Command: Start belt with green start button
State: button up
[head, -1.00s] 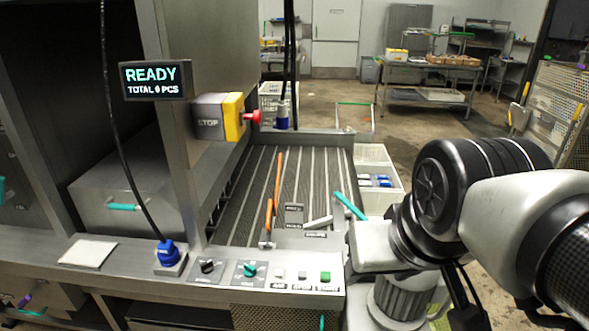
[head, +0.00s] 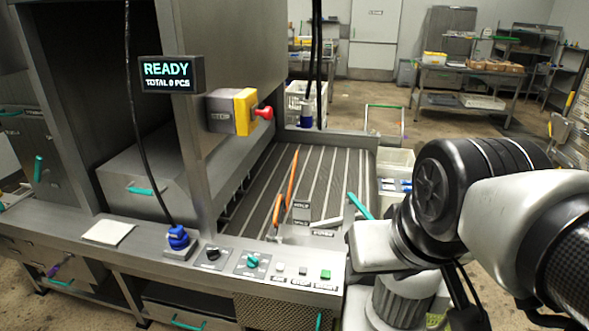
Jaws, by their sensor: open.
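The green start button (head: 325,274) is the rightmost of three small square buttons on the front control panel (head: 226,277). The belt (head: 290,195) is a grey ribbed conveyor behind the panel. An orange stick lies across it. My arm stands at the right of the panel, its pale link close to the green button's right. My gripper is not in view.
A display (head: 171,74) reads READY. A red emergency button (head: 264,113) on a yellow box juts out above the belt. The panel also carries a black knob (head: 213,254), a teal knob (head: 252,262) and a blue plug (head: 178,238) with a hanging cable. Open floor lies behind.

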grip_shut()
dwell(1.5)
